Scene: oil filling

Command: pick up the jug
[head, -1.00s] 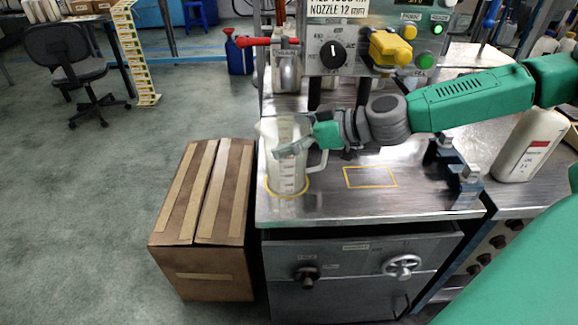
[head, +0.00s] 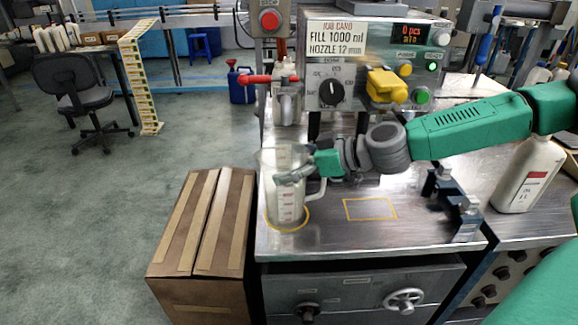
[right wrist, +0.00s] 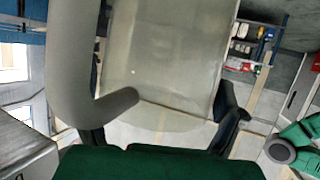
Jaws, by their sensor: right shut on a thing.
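The jug (head: 289,207) is a clear, pale measuring jug with a handle on its right side. It stands upright at the left of the metal bench, at a yellow circle (head: 272,222); I cannot tell whether its base touches the bench. My right gripper (head: 294,174) reaches in from the right and is shut on the jug's upper body. In the right wrist view the jug (right wrist: 165,60) fills the middle, with its handle (right wrist: 75,70) at left and dark gripper fingers (right wrist: 165,130) on both sides. My left gripper is not in view.
A filling machine (head: 330,60) with a red-handled valve (head: 255,79) stands behind the jug. A yellow rectangle (head: 370,209) marks clear bench to the right. A clamp-like fixture (head: 462,210) and a white bottle (head: 528,175) stand farther right. A cardboard box (head: 205,235) is at left.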

